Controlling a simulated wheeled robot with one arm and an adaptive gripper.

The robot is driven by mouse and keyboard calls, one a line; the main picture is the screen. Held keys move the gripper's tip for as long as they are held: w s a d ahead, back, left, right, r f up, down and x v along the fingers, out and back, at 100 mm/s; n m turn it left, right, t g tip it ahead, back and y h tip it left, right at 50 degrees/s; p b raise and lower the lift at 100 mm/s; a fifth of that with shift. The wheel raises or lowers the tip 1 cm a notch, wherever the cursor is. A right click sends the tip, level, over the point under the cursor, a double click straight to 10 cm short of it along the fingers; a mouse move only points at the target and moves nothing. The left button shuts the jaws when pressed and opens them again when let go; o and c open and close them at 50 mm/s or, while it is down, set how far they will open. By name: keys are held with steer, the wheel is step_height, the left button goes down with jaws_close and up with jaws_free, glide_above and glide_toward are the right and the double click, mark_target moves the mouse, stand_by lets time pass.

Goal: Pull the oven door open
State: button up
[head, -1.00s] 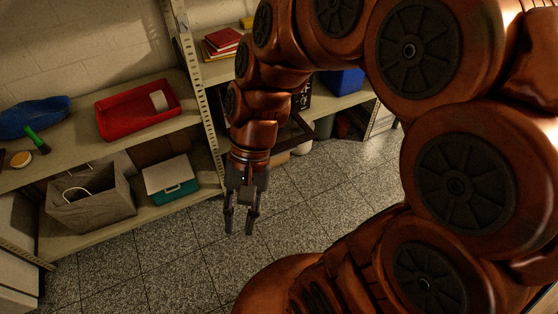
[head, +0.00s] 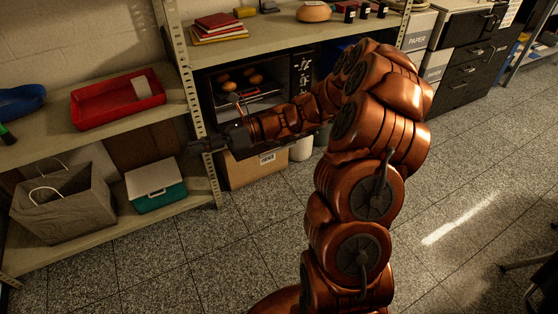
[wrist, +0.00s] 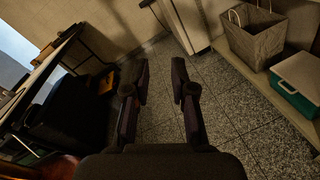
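The dark oven (head: 302,68) stands on the lower level of the shelf unit, in the middle of the head view. Its inside shows round brown items on a rack, and its control panel is on the right.
The shelf post (head: 190,90) stands close to my gripper. A red tray (head: 118,112), a grey bag (head: 62,210) and a teal-and-white box (head: 155,187) are on the left shelves. A cardboard box (head: 252,170) is below the oven. The tiled floor in front is clear.

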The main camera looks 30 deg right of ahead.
steer(key=w+d+f+m+t+b, duration=0.55)
steer(key=w+d+f+m, duration=0.2)
steer(key=d+f, duration=0.3)
steer(key=m+t+h+b, duration=0.7)
steer(key=m+t+h, duration=0.3)
steer(key=m, duration=0.6)
glide_toward(279, 150)
steer(key=w+g, duration=0.1)
steer(key=w, duration=0.1)
steer(key=shift+r+b+x, duration=0.15)
steer(key=shift+b+x, duration=0.65)
steer(key=shift+x, duration=1.3)
steer(key=shift+r+b+x, duration=0.15)
steer(key=shift+b+x, duration=0.65)
steer(key=shift+x, duration=1.3)
steer(key=shift+s+a, duration=0.1)
steer(key=shift+s, duration=0.05)
steer(key=shift+c, duration=0.2)
jaws_close()
